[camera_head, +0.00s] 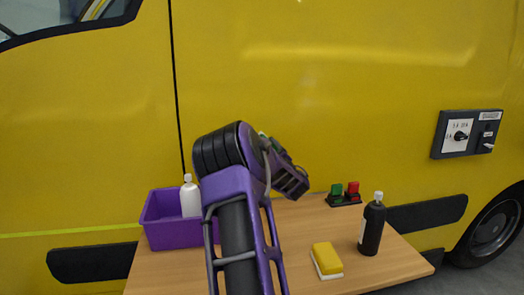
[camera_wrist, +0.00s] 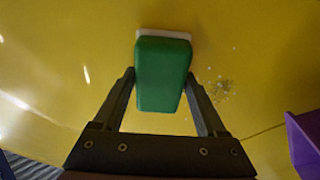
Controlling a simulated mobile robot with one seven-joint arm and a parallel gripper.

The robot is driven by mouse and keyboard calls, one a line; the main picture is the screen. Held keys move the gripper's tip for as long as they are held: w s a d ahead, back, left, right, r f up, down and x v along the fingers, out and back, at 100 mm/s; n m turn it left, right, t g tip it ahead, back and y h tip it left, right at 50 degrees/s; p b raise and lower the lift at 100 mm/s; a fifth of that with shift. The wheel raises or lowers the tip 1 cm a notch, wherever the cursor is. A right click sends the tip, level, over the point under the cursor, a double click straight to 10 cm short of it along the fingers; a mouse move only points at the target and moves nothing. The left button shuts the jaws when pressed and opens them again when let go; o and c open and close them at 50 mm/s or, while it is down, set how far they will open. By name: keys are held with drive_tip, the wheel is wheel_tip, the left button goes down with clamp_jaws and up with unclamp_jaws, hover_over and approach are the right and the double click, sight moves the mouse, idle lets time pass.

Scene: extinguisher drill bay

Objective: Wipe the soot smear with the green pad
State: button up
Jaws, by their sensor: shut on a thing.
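My gripper (camera_wrist: 161,85) is shut on the green pad (camera_wrist: 163,62), with one finger on each side of it. A white layer shows along the pad's far edge, toward the yellow van panel (camera_wrist: 60,50). I cannot tell whether the pad touches the panel. The soot smear (camera_wrist: 220,88) is a small patch of dark and pale specks on the panel, just right of the pad and the right finger in the wrist view. In the head view my arm's end is in front of the panel above the table, and the smear and most of the pad are hidden.
A wooden table (camera_head: 290,235) stands against the van. On it are a purple bin (camera_head: 170,236) with a white bottle (camera_head: 191,201), a yellow pad (camera_head: 327,258), a black bottle (camera_head: 373,230) and a green-and-red block set (camera_head: 344,199). A switch box (camera_head: 467,134) is on the van at right.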

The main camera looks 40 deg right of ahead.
drive_tip(key=shift+a, duration=0.1)
drive_tip(key=shift+a+r+v, duration=0.15)
drive_tip(key=shift+v, duration=1.35)
drive_tip(key=shift+a+r+v, duration=0.15)
drive_tip(key=shift+v, duration=1.3)
drive_tip(key=v, duration=0.2)
drive_tip(key=shift+s+a+r, duration=0.15)
drive_tip(key=shift+s+a, duration=0.1)
drive_tip(key=shift+a, duration=0.15)
